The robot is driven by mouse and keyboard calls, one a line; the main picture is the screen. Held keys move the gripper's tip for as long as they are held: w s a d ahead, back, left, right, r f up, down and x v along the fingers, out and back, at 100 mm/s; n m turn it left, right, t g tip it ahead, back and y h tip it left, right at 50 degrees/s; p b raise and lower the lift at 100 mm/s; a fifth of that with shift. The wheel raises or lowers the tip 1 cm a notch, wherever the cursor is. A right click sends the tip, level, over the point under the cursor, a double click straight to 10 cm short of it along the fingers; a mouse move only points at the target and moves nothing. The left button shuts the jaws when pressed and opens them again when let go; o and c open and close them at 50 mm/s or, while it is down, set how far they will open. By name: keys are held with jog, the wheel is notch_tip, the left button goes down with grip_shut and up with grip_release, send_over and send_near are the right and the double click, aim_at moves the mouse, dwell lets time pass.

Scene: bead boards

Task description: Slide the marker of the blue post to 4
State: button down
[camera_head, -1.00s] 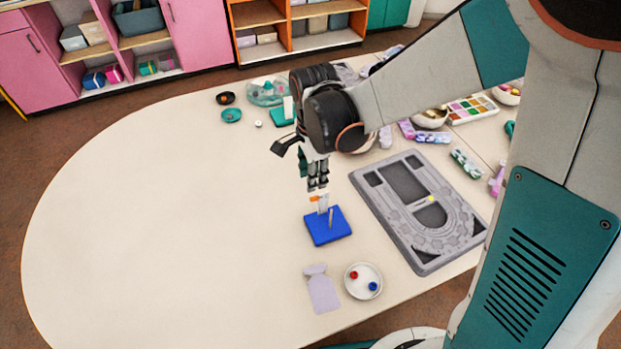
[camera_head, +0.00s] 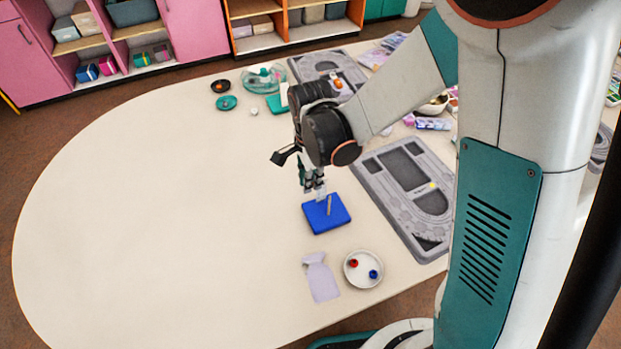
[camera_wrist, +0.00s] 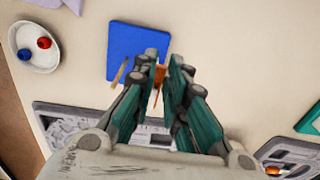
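The blue post's flat blue base (camera_head: 327,212) lies on the table, and it also shows in the wrist view (camera_wrist: 132,42). A thin wooden rod (camera_head: 330,205) stands on it, and a pale upright strip (camera_head: 320,195) rises behind, partly hidden by my fingers. The orange marker (camera_wrist: 160,75) shows between my fingers in the wrist view. My gripper (camera_head: 315,187) points down just above the base at the upright. In the wrist view my gripper (camera_wrist: 164,62) has its fingers apart, one on either side of the marker. Contact and scale digits cannot be made out.
A white dish (camera_head: 348,280) with a red and a blue bead stands in front right of the base. A lilac tag-shaped piece (camera_head: 321,280) lies beside it. A grey board (camera_head: 373,172) lies to the right. The table's left side is clear.

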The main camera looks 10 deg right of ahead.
jog(key=b, duration=0.4)
send_over(311, 204)
notch_tip(311, 204, down, 5)
jog(key=shift+f, duration=0.1)
jog(key=shift+p, duration=0.3)
jog(key=c, duration=1.7)
grip_release()
jog(key=shift+o, duration=0.2)
notch_tip(311, 204, up, 12)
jog(key=shift+s+r, duration=0.1)
jog(key=shift+r, duration=0.1)
